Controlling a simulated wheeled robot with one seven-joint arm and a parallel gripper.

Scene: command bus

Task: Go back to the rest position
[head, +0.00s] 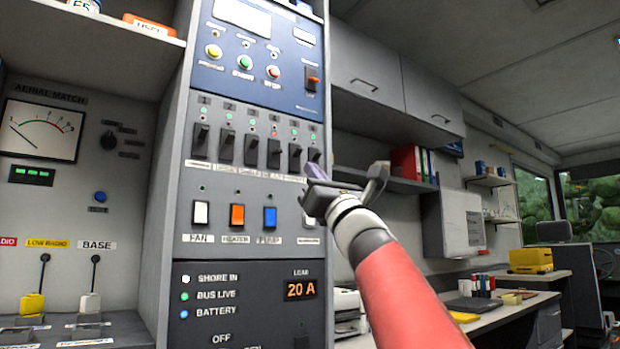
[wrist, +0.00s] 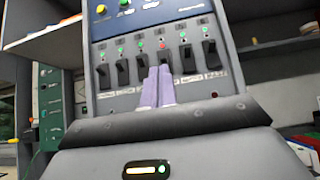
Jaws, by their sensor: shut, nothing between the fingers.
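My gripper (head: 318,173) is in front of the right part of the breaker row on the grey panel. In the wrist view its two pale purple fingers (wrist: 159,87) lie side by side, shut with nothing between them. Their tips overlap the lower part of a black switch (wrist: 163,60) with a red light above it. I cannot tell if they touch it. My red and white arm reaches in from the lower right. In the head view the gripper hides the right end of the row and part of the rightmost lower switch.
Black breaker switches (head: 226,148) line the panel, above white, orange and blue rocker switches (head: 237,216). A blue panel with buttons (head: 245,62) is above. A shelf with binders (head: 405,162) and a desk (head: 505,305) stand to the right. The aisle at right looks open.

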